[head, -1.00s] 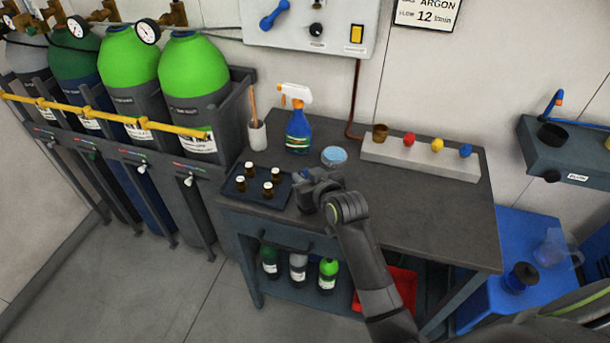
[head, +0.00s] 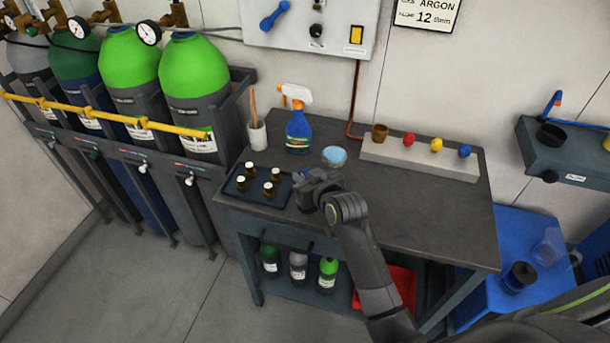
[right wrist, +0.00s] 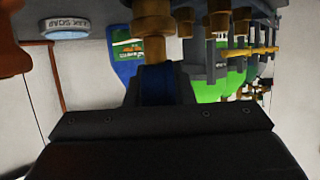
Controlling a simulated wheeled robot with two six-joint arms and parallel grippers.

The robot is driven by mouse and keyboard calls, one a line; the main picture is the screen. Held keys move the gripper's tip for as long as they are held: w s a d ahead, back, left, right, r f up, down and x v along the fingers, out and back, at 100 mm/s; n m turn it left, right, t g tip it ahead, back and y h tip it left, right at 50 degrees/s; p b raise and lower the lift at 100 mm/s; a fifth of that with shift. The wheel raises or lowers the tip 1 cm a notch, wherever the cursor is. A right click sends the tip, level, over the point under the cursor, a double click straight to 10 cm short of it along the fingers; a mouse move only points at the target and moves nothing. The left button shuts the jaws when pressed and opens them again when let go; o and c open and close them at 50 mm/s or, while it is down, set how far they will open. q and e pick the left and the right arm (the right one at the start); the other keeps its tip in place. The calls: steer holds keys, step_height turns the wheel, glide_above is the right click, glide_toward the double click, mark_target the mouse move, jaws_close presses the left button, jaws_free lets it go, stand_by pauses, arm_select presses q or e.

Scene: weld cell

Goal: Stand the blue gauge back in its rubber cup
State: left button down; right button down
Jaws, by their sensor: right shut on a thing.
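My right gripper (head: 310,204) is low over the bench, just right of the tray of small bottles. In the right wrist view it is shut on a dark blue thing (right wrist: 157,84), which I take for the blue gauge. Only a short stretch of it shows between the fingers; a brass-brown part stands in line with it, and I cannot tell whether they are joined. I cannot tell for sure which thing is the rubber cup; a black round cup (head: 551,135) sits on the wall shelf at right. My left gripper is not in view.
A tray (head: 232,192) with several brown bottles is close left of my gripper. A blue spray bottle (head: 298,132), a soap tin (head: 334,156) and a grey block (head: 405,163) with coloured knobs stand behind. The bench (head: 430,215) is clear at right.

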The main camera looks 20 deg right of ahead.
steer(key=shift+f+b, duration=0.4)
steer(key=shift+f, duration=0.15)
stand_by(0.4)
steer(key=c, duration=1.5)
jaws_free()
steer(key=shift+p+v, duration=0.8)
steer(key=p+v, duration=0.6)
steer(key=v, duration=0.3)
steer(key=shift+s+r, duration=0.1)
steer(key=shift+s, duration=0.1)
